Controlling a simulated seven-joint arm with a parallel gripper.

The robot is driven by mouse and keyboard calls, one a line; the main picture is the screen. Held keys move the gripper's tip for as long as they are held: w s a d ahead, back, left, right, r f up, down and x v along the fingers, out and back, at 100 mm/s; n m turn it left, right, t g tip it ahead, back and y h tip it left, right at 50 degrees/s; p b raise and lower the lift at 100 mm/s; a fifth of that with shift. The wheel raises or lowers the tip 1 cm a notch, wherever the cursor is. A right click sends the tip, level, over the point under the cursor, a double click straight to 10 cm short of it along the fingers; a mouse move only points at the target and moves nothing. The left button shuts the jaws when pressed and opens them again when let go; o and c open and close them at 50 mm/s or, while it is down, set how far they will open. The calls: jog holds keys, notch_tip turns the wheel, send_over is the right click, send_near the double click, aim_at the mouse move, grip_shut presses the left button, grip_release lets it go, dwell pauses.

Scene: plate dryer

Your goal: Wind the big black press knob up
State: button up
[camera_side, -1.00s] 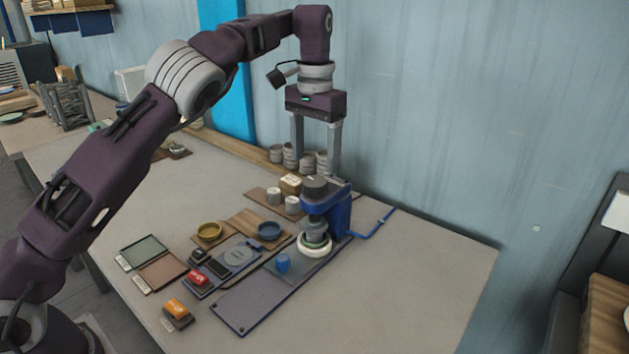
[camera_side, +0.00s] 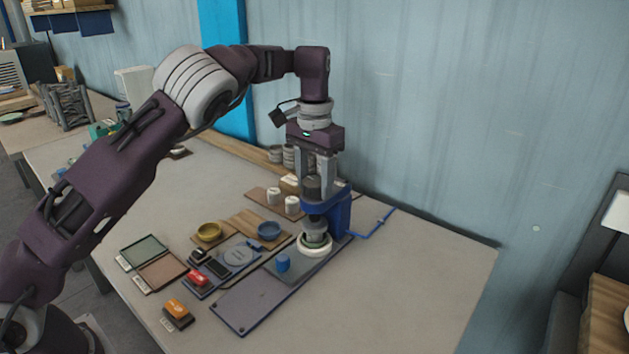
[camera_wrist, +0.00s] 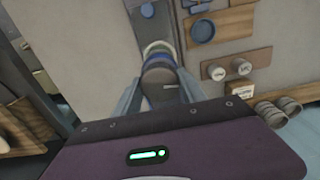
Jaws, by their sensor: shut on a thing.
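The big black press knob (camera_side: 314,187) sits on top of the blue press (camera_side: 341,212). My gripper (camera_side: 319,184) points straight down over the press, and its two fingers are shut on the knob from both sides. In the wrist view the dark knob (camera_wrist: 160,85) shows between the two grey fingers (camera_wrist: 160,95). Below the press arm, the grey press head (camera_side: 315,229) stands over a white ring-shaped piece (camera_side: 314,246) on the press base. The fingers hide part of the knob's sides.
A yellow bowl (camera_side: 209,232) and a blue bowl (camera_side: 269,231) are left of the press. White-lidded jars (camera_side: 292,204) stand close behind. A blue hose (camera_side: 375,227) runs right; the table's right side is clear.

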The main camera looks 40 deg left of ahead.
jog(key=shift+n, duration=0.4)
jog(key=n, duration=0.9)
jog(key=shift+r, duration=0.1)
jog(key=n, duration=0.5)
jog(key=shift+w+n, duration=0.1)
jog(key=shift+n, duration=2.4)
jog(key=o, duration=1.4)
jog(key=shift+c, duration=0.2)
